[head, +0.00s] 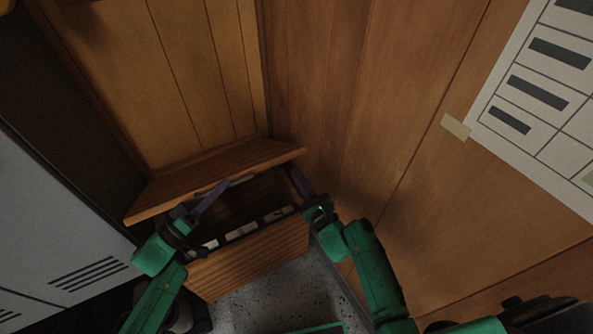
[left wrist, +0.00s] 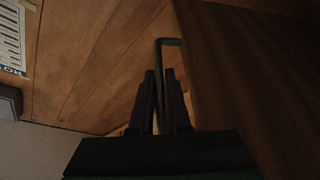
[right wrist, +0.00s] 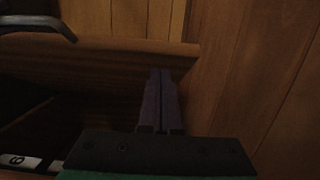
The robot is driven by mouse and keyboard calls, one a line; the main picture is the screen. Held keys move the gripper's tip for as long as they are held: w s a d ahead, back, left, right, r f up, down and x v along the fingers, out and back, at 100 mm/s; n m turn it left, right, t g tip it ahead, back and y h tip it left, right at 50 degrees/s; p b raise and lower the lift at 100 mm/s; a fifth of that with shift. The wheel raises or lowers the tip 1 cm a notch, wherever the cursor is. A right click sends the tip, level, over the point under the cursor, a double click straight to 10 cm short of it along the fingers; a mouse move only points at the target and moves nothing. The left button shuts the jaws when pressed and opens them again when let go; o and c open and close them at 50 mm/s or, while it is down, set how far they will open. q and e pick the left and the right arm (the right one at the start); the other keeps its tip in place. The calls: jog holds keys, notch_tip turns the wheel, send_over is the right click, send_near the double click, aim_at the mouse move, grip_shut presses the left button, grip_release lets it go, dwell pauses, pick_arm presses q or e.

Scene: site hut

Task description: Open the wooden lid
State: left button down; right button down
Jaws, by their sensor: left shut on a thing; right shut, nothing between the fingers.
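The wooden lid (head: 165,193) is raised part way at the back of a wooden box (head: 250,262), whose dark inside shows below it. My left gripper (head: 222,188) is shut on the lid's handle, a bent dark metal bar (left wrist: 168,42) in the left wrist view. Wood fills the right of that view. My right gripper (head: 294,176) is shut and empty by the lid's right end. In the right wrist view its fingers (right wrist: 161,78) overlap the lid's broad face (right wrist: 110,66); I cannot tell whether they touch it. The handle (right wrist: 45,23) also shows there.
White labels (head: 242,232) line the box's front edge. Wood-panelled walls (head: 370,90) stand close behind and to the right. A grey locker (head: 60,240) is close on the left. Speckled grey floor (head: 275,300) shows in front.

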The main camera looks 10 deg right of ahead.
aim_at(289, 154)
jog(key=shift+w+a+r, duration=0.15)
jog(key=shift+w+r, duration=0.35)
jog(key=shift+r, duration=0.2)
jog(key=shift+r, duration=0.1)
jog(key=shift+w+a+r, duration=0.1)
jog(key=shift+w+r, duration=0.4)
jog(key=shift+r, duration=0.4)
pick_arm(q)
jog(key=shift+s+d+f, duration=0.1)
jog(key=shift+s+f, duration=0.05)
pick_arm(e)
jog(key=shift+w+r, duration=0.15)
jog(key=shift+r, duration=0.3)
pick_arm(q)
jog(key=c, duration=1.2)
grip_release()
jog(key=shift+o, duration=0.2)
pick_arm(e)
jog(key=shift+a+f, duration=0.15)
pick_arm(q)
jog(key=shift+a, duration=0.2)
